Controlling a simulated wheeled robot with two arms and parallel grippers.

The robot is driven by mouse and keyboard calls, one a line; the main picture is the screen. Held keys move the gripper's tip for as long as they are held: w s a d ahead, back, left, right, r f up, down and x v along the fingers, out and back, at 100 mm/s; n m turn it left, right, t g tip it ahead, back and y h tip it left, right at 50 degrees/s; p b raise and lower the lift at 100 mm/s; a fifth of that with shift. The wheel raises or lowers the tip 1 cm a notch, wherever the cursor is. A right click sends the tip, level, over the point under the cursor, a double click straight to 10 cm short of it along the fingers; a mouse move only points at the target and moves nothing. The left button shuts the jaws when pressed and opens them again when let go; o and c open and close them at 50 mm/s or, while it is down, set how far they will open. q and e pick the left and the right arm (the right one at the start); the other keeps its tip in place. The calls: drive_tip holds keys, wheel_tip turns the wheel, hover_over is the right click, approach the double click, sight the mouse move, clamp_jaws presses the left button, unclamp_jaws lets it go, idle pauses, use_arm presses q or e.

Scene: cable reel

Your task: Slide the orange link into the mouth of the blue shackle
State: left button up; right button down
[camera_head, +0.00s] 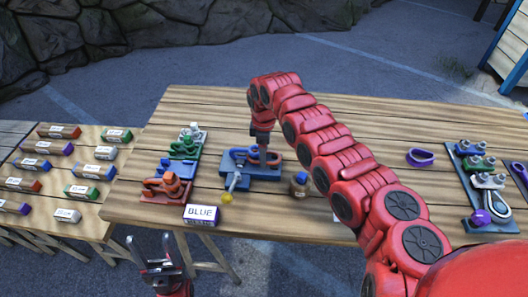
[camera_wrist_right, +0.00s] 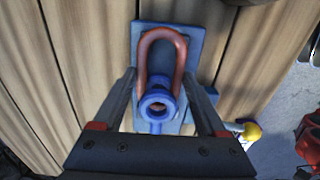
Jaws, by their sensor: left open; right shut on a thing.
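The blue shackle (camera_wrist_right: 157,101) shows its round eye near the middle of the right wrist view, over a blue base plate (camera_wrist_right: 193,38). The orange link (camera_wrist_right: 148,55) looks reddish; its rounded end points up the picture and its lower part is hidden behind the blue eye. My right gripper (camera_wrist_right: 160,82) is shut on the link, one finger along each side. In the head view my right gripper (camera_head: 263,146) points down at the blue plate (camera_head: 240,164). How deep the link sits in the mouth cannot be told. My left gripper (camera_head: 151,245) is open and empty before the table.
Grey, green and red plates with shackles (camera_head: 183,148) stand left of the blue one. A BLUE label block (camera_head: 203,214), a yellow-tipped piece (camera_head: 226,198) and a small jar (camera_head: 299,184) lie near the front. A purple link (camera_head: 420,157) and another plate (camera_head: 465,187) are at right.

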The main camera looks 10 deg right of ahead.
unclamp_jaws()
